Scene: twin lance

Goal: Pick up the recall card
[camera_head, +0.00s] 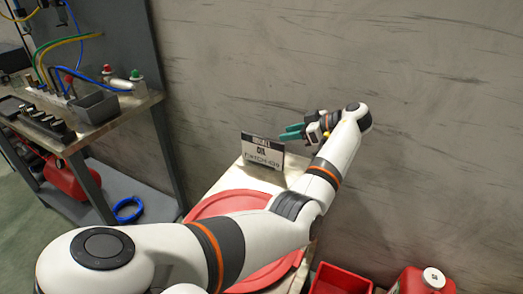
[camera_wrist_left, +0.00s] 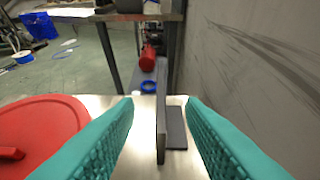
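The recall card (camera_head: 263,152) is a white upright sign with a dark top band and black print, standing on a pale metal surface. In the left wrist view the card (camera_wrist_left: 161,118) appears nearly edge-on as a thin dark plate with a flat dark foot (camera_wrist_left: 177,128). My left gripper (camera_head: 291,132) has teal fingers and sits just right of the card in the head view. In the left wrist view the fingers are spread, one on each side of the card, with visible gaps. The gripper is open and empty. My right gripper is not seen.
A round red lid (camera_head: 228,204) lies on the metal surface (camera_head: 240,178) beside the card. A grey wall (camera_head: 400,60) runs close behind. A workbench (camera_head: 110,120) with fittings stands left. A red bin (camera_head: 341,281) and red container (camera_head: 424,283) are at lower right.

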